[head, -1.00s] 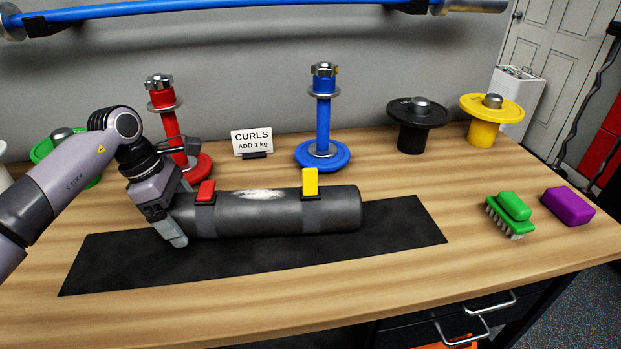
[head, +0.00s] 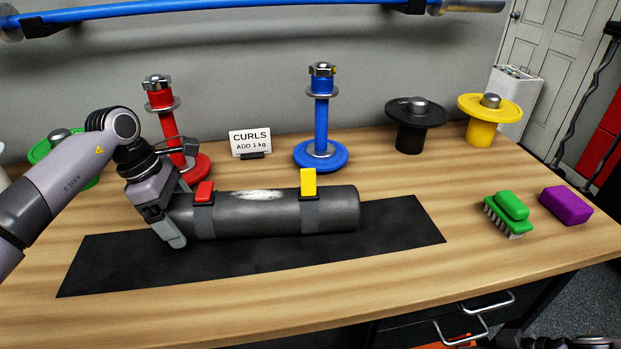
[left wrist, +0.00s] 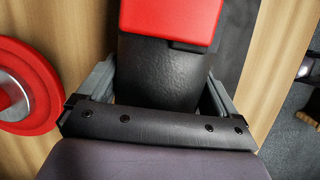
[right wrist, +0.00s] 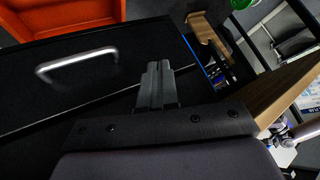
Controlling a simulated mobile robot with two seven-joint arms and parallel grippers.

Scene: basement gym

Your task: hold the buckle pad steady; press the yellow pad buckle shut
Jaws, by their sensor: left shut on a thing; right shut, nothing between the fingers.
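The buckle pad (head: 258,223) is a dark grey cylinder lying on a black mat (head: 392,228). A red buckle (head: 204,192) lies nearly flat over its left part. The yellow buckle (head: 308,182) stands up from its strap on the right part. My left gripper (head: 172,225) is shut on the pad's left end. In the left wrist view the fingers sit on both sides of the pad (left wrist: 160,75), below the red buckle (left wrist: 172,20). My right gripper (right wrist: 157,85) is shut and empty, low in front of the drawers; only a bit of that arm shows at the head view's bottom right.
A red stand (head: 172,130), a blue stand (head: 320,125) and a "CURLS ADD 1 kg" card (head: 250,142) stand behind the pad. Black (head: 414,122) and yellow (head: 489,118) spools are at back right. A green brush (head: 508,213) and purple block (head: 566,205) lie right. A drawer handle (right wrist: 76,62) is near my right gripper.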

